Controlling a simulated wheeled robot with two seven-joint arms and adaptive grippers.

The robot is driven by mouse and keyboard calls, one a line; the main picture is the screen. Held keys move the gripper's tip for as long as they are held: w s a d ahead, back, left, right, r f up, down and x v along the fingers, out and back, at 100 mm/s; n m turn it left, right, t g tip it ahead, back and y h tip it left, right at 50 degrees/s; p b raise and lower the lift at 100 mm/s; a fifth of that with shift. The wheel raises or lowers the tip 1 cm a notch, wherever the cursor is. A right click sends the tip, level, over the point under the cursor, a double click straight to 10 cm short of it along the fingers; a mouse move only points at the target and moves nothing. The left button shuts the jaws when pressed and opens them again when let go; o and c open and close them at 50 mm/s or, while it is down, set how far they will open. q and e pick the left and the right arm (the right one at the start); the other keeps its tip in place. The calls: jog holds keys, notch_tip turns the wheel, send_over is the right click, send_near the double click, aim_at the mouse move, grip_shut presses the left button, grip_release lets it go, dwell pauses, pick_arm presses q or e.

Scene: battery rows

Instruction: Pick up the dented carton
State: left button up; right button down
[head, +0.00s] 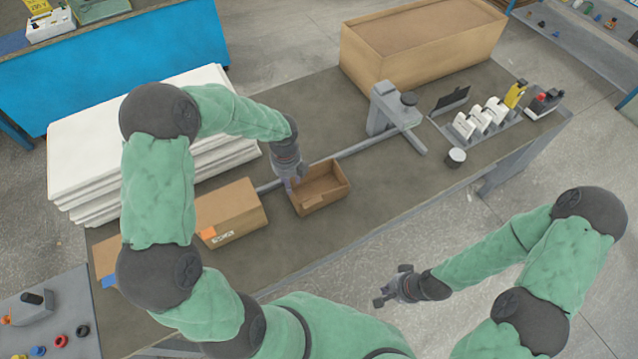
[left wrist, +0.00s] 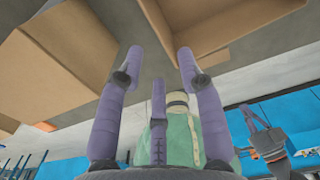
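One is an open, empty carton (head: 330,196), whose interior also shows at the top right of the left wrist view (left wrist: 222,22). The other is a closed carton (head: 232,214) with an orange label, left of it. I cannot tell any dent on either. My left gripper (head: 292,181) is at the open carton's left wall; in the left wrist view its fingers (left wrist: 160,58) are spread and empty, with bare table between them. Whether they touch the carton is unclear. My right gripper (head: 388,286) is open and empty, off the table's front edge.
A stack of white sheets (head: 90,165) lies at the left. A large brown box (head: 425,50) stands at the back. A grey stand (head: 383,108), a rack of white devices (head: 482,118) and a small cup (head: 456,157) are on the right. The table's front middle is clear.

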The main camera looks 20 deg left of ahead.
pick_arm(q)
notch_tip(320, 180, down, 9)
jog(key=shift+f+b, duration=0.2)
jog(key=shift+b, duration=1)
grip_shut()
